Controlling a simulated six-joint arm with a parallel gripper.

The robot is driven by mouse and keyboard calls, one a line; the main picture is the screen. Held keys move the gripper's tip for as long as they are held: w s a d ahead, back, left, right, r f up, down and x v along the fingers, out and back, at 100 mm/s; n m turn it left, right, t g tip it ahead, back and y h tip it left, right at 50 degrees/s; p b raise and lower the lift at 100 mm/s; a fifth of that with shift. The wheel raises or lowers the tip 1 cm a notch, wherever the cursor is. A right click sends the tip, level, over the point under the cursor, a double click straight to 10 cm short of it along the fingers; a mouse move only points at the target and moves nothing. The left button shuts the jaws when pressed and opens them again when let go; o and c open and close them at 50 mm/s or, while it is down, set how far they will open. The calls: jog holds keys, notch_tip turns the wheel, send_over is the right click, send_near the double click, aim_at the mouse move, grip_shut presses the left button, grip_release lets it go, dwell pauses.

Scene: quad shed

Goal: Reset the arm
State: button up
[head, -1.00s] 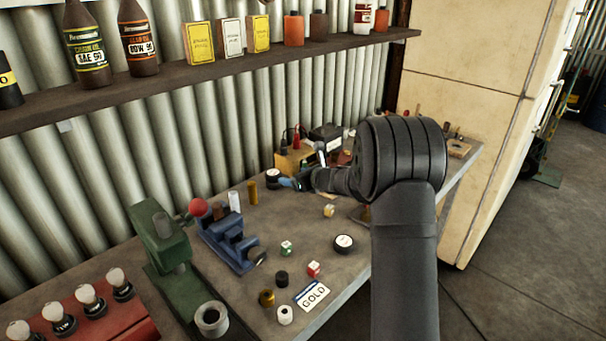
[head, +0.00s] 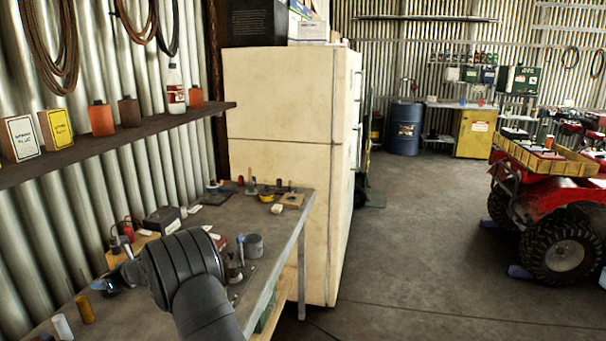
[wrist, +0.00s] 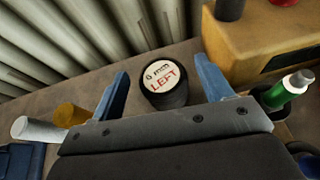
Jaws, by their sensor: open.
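My gripper (wrist: 161,68) is open in the wrist view, its two blue fingers spread apart. A black round puck (wrist: 167,84) with a white top reading "LEFT" stands on the bench and appears between the fingers. It does not look gripped, and I cannot tell how far the fingertips are from it. In the head view my gripper (head: 104,287) is small and partly hidden by my dark arm, over the left part of the workbench (head: 215,212).
A wooden box (wrist: 255,45), a green bottle (wrist: 288,90), and yellow (wrist: 72,115) and white (wrist: 38,129) cylinders stand around my gripper. A shelf (head: 120,135) runs above the bench. A cream fridge (head: 280,170) stands at the bench's far end. Open floor (head: 430,240) leads to a red quad (head: 575,200).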

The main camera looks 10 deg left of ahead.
jog(key=shift+r, duration=0.65)
